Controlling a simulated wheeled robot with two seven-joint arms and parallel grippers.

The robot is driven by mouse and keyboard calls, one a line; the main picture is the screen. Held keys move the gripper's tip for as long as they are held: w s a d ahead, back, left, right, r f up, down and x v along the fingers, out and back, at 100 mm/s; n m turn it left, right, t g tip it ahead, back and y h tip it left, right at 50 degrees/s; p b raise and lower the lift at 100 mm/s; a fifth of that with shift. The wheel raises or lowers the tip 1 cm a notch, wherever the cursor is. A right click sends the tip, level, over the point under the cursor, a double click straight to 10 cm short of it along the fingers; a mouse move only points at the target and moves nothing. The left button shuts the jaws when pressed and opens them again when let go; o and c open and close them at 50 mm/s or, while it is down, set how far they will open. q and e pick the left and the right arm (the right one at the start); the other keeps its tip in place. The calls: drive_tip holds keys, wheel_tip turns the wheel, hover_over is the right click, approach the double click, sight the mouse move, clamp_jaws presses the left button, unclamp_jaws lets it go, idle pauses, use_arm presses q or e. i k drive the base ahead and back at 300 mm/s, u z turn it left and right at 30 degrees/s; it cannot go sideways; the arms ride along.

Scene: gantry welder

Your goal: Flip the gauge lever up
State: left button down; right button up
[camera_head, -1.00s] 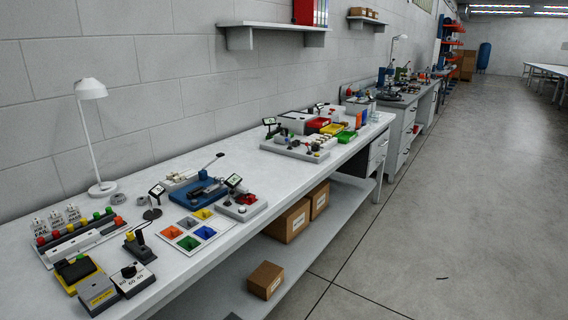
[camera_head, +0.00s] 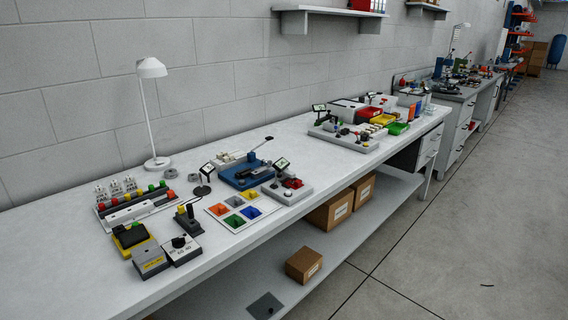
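I cannot tell for certain which item carries the gauge lever. A blue fixture (camera_head: 243,176) on the white workbench has a dark lever arm (camera_head: 262,146) that slants up to the right. Beside it, to the right, is a grey block with red parts (camera_head: 288,187) and a small tilted display (camera_head: 281,164). To the left, a small base carries an upright black handle (camera_head: 188,216). Neither of my grippers is in view.
A white lamp (camera_head: 153,112) stands by the wall. A tray with coloured compartments (camera_head: 234,212), a dial box (camera_head: 180,249) and a row of coloured buttons (camera_head: 136,207) share the bench. Cardboard boxes (camera_head: 304,264) sit on the shelf below. The right-hand floor is open.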

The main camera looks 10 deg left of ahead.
sight(279, 175)
drive_tip(key=k, duration=0.6)
drive_tip(key=u, duration=0.25)
drive_tip(key=i, duration=0.45)
drive_tip(key=u, duration=0.65)
drive_tip(key=i, duration=0.8)
drive_tip(key=u, duration=0.2)
